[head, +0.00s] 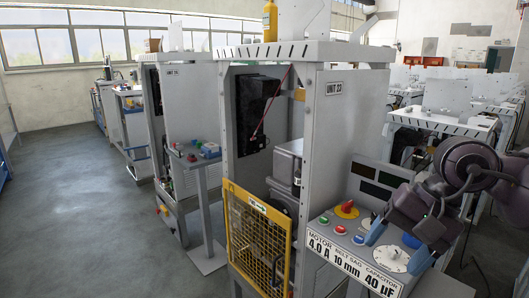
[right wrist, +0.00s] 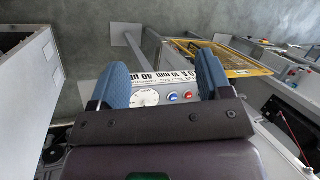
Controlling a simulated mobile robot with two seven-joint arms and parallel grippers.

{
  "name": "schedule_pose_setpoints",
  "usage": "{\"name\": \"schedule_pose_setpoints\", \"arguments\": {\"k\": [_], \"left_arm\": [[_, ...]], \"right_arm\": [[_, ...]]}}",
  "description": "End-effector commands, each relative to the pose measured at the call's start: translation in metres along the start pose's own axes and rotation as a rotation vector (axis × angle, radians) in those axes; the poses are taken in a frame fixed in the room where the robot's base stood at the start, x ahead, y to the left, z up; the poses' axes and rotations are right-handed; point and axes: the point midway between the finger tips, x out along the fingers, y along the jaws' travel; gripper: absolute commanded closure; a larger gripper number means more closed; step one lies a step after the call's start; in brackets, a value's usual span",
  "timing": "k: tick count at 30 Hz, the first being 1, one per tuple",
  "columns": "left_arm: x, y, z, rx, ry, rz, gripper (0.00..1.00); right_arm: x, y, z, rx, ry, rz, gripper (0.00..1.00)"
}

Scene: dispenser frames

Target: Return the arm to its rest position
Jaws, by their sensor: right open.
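My right gripper (head: 398,246) is open and empty, with blue fingertips spread apart. In the head view it hangs over the right part of the control panel (head: 318,226) of the unit marked 23. Whether a fingertip touches the panel cannot be told. My left gripper is not in view.
The panel also bears a red knob on yellow (head: 347,209) and several buttons. A yellow mesh guard (head: 258,240) closes the cabinet's lower front. A cabinet (head: 190,110) and pedestal stand left. More white frames (head: 445,120) crowd the right. Open floor (head: 80,200) lies at left.

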Motion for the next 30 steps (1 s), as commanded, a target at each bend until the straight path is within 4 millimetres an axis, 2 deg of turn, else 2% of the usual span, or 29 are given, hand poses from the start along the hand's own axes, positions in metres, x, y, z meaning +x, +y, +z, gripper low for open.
{"name": "schedule_pose_setpoints", "arguments": {"k": [3, 5, 9, 12, 15, 17, 20, 23, 25, 26, 30], "left_arm": [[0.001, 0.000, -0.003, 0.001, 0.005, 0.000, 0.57], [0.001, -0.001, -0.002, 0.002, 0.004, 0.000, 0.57], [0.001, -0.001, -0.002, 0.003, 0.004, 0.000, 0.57], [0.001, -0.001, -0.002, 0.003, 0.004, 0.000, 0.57], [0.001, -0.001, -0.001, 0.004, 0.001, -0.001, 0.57], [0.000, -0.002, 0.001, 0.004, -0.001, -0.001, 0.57], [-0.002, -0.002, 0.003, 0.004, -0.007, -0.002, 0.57], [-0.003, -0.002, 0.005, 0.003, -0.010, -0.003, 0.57], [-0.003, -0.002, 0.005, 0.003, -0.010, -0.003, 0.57], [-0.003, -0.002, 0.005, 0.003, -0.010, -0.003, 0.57], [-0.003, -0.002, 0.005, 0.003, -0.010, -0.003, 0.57]], "right_arm": [[-0.009, -0.041, 0.016, 0.241, -0.139, -0.208, 0.28], [-0.014, -0.061, 0.025, 0.372, -0.242, -0.305, 0.28], [-0.026, -0.102, 0.038, 0.708, -0.548, -0.485, 0.28], [-0.036, -0.123, 0.037, 0.971, -0.812, -0.572, 0.28], [-0.043, -0.136, 0.026, 1.251, -1.108, -0.622, 0.28], [-0.045, -0.139, 0.013, 1.424, -1.298, -0.638, 0.28], [-0.039, -0.133, -0.017, 1.719, -1.634, -0.636, 0.28], [-0.023, -0.116, -0.050, 1.982, -1.953, -0.607, 0.28], [-0.005, -0.098, -0.071, 2.144, -2.161, -0.580, 0.28], [0.004, -0.089, -0.079, -2.125, 2.165, 0.545, 0.28], [0.054, -0.041, -0.110, -1.786, 1.910, 0.362, 0.28]]}}
